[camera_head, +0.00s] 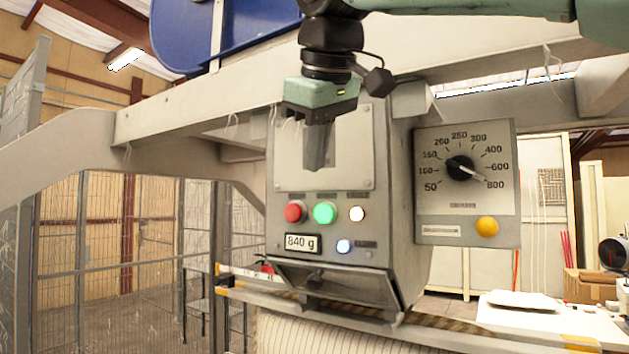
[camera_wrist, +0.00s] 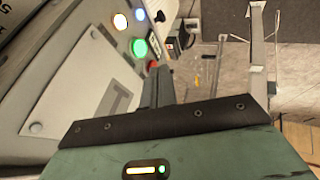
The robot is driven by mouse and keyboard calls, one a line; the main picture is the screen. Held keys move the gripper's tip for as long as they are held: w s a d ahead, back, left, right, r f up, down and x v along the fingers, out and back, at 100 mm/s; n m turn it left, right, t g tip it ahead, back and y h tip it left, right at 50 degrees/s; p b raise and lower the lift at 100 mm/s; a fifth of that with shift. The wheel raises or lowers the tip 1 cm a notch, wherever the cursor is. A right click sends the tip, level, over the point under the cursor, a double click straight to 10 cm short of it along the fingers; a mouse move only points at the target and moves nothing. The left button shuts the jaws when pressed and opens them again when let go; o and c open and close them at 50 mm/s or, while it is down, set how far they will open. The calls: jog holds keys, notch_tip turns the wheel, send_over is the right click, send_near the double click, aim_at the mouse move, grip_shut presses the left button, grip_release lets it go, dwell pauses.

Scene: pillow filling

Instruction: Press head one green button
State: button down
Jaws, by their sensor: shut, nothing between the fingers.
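The green button (camera_head: 324,212) is on the front of a grey control box, between a red button (camera_head: 295,212) and a white lit button (camera_head: 357,213). My gripper (camera_head: 318,165) is shut and empty, pointing down in front of the box's blank upper plate, above the green button. In the wrist view the green button (camera_wrist: 139,47) lies just beyond my fingertips (camera_wrist: 158,72), to their left. The red button (camera_wrist: 152,65) is partly hidden behind the fingers there. I see no contact with the green button.
A display (camera_head: 303,243) reads 840 g, with a blue-white lit button (camera_head: 344,246) beside it. A dial panel (camera_head: 465,180) with a yellow button (camera_head: 487,227) is at the right. A beam (camera_head: 200,100) runs behind my gripper. Wire fencing (camera_head: 105,250) stands at the left.

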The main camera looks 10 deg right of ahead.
jog(key=shift+v, duration=1.15)
jog(key=shift+f, duration=0.1)
jog(key=s+a+f+g+b, duration=0.1)
jog(key=s+f+g+b, duration=0.15)
jog(key=f, duration=1.15)
jog(key=s+f+g+b, duration=0.1)
jog(key=f+b, duration=0.2)
jog(key=f, duration=1)
jog(key=s+d+f+g+b, duration=0.1)
jog(key=s+d+f, duration=0.2)
jog(key=s+f, duration=0.3)
jog(key=s+d+f+m+g+b, duration=0.1)
jog(key=s+d+f+b, duration=0.1)
jog(key=s+f, duration=0.5)
jog(key=s+d+f+m+g+b, duration=0.1)
jog(key=s+d+f, duration=0.3)
jog(key=f, duration=1.2)
jog(key=shift+s+d+f+b, duration=0.2)
jog(key=shift+s+d+b, duration=0.15)
jog(key=shift+s+b, duration=0.6)
jog(key=shift+s+g, duration=0.15)
jog(key=shift+g, duration=0.1)
